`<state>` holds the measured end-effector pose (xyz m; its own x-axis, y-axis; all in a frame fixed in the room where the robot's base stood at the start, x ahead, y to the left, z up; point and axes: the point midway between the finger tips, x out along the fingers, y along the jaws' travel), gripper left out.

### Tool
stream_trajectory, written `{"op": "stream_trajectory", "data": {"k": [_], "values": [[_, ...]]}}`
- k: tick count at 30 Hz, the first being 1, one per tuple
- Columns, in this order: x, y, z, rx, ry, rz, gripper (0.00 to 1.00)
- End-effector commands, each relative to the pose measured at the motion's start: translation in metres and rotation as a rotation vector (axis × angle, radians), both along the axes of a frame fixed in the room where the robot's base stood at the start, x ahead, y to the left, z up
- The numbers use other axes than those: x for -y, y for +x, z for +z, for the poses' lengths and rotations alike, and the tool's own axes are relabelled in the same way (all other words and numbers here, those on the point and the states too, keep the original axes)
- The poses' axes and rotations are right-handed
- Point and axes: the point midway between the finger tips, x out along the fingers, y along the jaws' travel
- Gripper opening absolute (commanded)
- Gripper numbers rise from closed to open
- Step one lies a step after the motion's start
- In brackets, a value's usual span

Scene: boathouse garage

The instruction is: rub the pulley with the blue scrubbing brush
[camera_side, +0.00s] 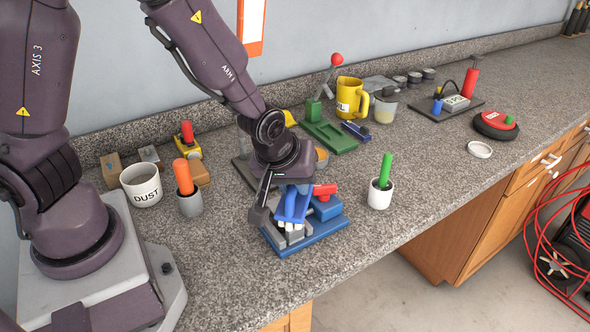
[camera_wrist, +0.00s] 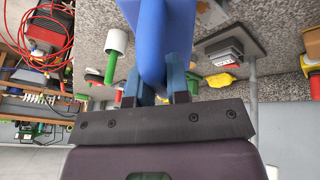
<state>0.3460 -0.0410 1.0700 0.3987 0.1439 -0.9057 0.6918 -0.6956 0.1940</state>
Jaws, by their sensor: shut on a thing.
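My gripper (camera_side: 283,197) is shut on the blue scrubbing brush (camera_side: 294,204), just above a blue fixture (camera_side: 322,229) with grey blocks and a red handle. White bristles show under the brush, close to the grey blocks; I cannot tell whether they touch anything. In the wrist view the blue brush (camera_wrist: 153,40) stands between the two fingers (camera_wrist: 157,88) and extends out of the top of the picture. I cannot make out the pulley for certain; the brush and gripper cover part of the fixture.
A white cup with a green handle (camera_side: 380,191) stands right of the fixture. A grey cup with an orange handle (camera_side: 188,198) and a DUST mug (camera_side: 141,186) stand left. A yellow mug (camera_side: 350,98) and green fixture (camera_side: 329,135) are behind. The front-right counter is clear.

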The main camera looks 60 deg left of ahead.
Motion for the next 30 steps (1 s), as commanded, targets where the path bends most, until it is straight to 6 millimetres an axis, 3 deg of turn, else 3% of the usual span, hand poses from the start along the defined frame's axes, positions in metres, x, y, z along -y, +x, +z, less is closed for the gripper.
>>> {"op": "stream_trajectory", "data": {"k": [12,30], "values": [[-0.002,0.000,-0.046,-0.005,0.002,0.006,0.00],[-0.056,0.000,-0.046,-0.002,0.000,0.006,0.00]]}}
